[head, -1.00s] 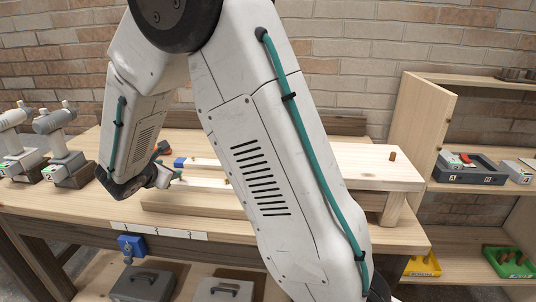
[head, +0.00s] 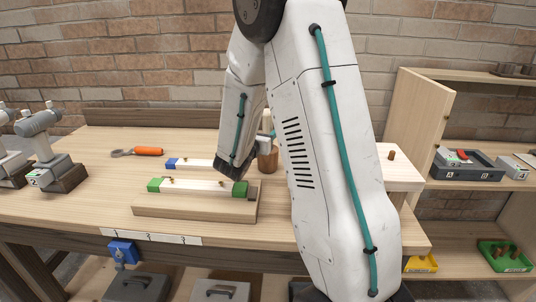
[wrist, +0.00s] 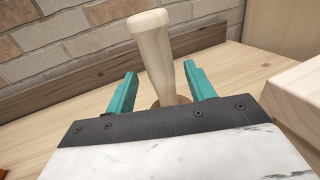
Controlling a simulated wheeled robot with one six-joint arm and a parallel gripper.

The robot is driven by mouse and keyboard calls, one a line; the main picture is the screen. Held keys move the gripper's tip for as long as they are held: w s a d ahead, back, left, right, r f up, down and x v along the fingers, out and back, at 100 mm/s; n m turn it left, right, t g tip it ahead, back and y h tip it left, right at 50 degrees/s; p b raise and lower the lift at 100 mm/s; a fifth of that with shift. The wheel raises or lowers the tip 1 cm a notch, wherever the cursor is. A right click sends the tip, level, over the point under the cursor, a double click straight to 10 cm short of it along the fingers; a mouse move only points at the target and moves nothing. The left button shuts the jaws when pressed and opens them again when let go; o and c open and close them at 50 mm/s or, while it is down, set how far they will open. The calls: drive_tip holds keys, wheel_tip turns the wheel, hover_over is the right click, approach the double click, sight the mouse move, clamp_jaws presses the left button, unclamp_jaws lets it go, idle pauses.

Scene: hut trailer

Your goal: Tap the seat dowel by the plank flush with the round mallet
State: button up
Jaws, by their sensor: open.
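A round mallet stands on its brown head (head: 268,159) on the bench, with its pale wooden handle (wrist: 155,48) pointing up. My gripper (wrist: 160,74) has its teal fingers apart, one on each side of the handle; I cannot tell whether either touches it. In the head view my arm partly covers the gripper and mallet. A brown dowel (head: 391,155) sticks up from the pale seat board (head: 405,175) at the right.
An orange-handled tool (head: 148,151) lies at the back left. A blue-ended strip (head: 195,163) lies behind the plank. A grey clamp-like device (head: 45,150) stands at the left. Shelves at the right hold a grey tray (head: 465,172) and a green bin (head: 505,262).

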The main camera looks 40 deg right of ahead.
drive_tip(key=x, duration=0.3)
drive_tip(key=shift+d, duration=0.15)
drive_tip(key=shift+r, duration=0.1)
clamp_jaws()
